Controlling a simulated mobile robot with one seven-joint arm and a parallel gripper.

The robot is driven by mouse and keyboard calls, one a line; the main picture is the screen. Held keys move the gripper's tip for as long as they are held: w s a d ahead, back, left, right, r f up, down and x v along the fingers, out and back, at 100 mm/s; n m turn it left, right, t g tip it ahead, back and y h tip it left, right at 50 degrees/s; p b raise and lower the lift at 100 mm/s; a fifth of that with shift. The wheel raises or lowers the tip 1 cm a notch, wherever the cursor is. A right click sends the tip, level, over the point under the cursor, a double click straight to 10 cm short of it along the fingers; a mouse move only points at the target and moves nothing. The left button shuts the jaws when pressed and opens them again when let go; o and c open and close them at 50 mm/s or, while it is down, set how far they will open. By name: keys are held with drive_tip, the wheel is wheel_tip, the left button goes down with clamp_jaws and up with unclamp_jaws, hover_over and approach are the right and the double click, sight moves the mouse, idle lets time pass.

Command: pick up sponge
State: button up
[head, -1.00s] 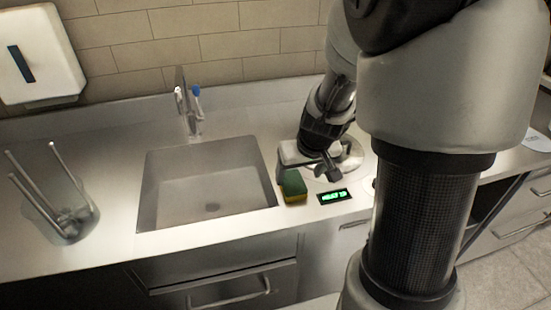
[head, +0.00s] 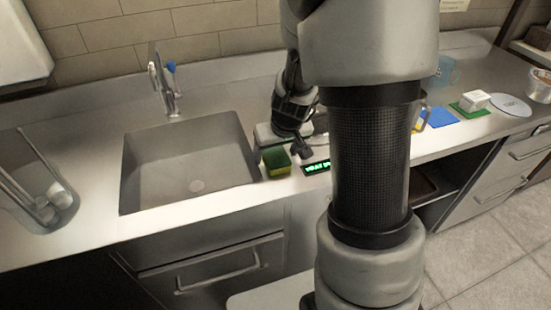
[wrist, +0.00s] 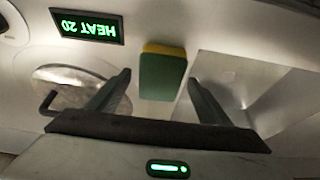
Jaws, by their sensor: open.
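The sponge (head: 277,162), green with a yellow side, lies on the counter just right of the sink. In the wrist view the sponge (wrist: 161,76) appears between the tips of my two fingers, with visible gaps on both sides. My gripper (wrist: 158,82) is open and empty, reaching toward the sponge. In the head view my gripper (head: 281,152) is close behind and above the sponge, partly hidden by my arm.
The sink (head: 185,165) is left of the sponge, with a tap (head: 166,85) behind. A display reading HEAT 20 (wrist: 87,26) is beside the sponge. A container with rods (head: 40,200) stands far left. A blue square (head: 442,117) lies right.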

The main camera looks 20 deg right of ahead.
drive_tip(key=shift+f+b, duration=0.25)
drive_tip(key=shift+b, duration=0.05)
idle(0.4)
drive_tip(key=c, duration=1.1)
